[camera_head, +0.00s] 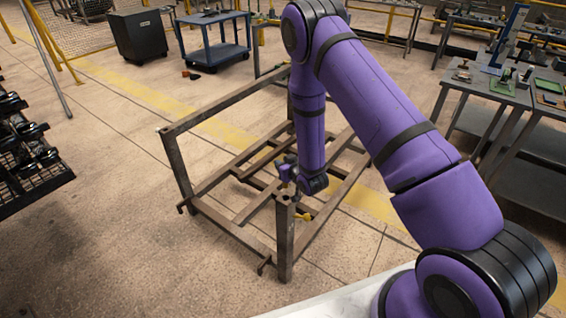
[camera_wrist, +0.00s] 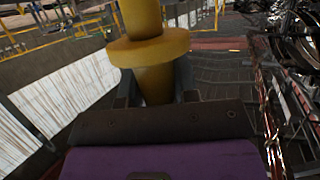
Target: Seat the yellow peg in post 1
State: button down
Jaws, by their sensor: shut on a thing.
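The yellow peg (camera_wrist: 150,52) fills the upper middle of the wrist view, with a wide round collar. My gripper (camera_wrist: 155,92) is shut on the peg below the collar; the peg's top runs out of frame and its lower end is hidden. In the head view my gripper (camera_head: 289,174) is by the top of the rack's front post (camera_head: 285,245). A small yellow piece (camera_head: 304,216) shows just right of that post top; I cannot tell whether it is the peg's end. No post number is readable, and I see no clear contact between peg and post.
The brown metal rack (camera_head: 222,222) stands on the floor, with an open frame and crossbars. A dark rack of parts (camera_head: 30,165) is at the left edge. A blue cart (camera_head: 212,55) and a dark cabinet (camera_head: 140,38) stand behind. Workbenches (camera_head: 500,88) are at the right.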

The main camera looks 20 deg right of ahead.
jog(key=shift+f, duration=2.3)
jog(key=shift+f, duration=3.55)
jog(key=c, duration=0.8)
grip_release()
jog(key=shift+s, duration=0.15)
jog(key=v, duration=1)
jog(key=shift+s+d+r, duration=0.1)
jog(key=shift+s, duration=0.15)
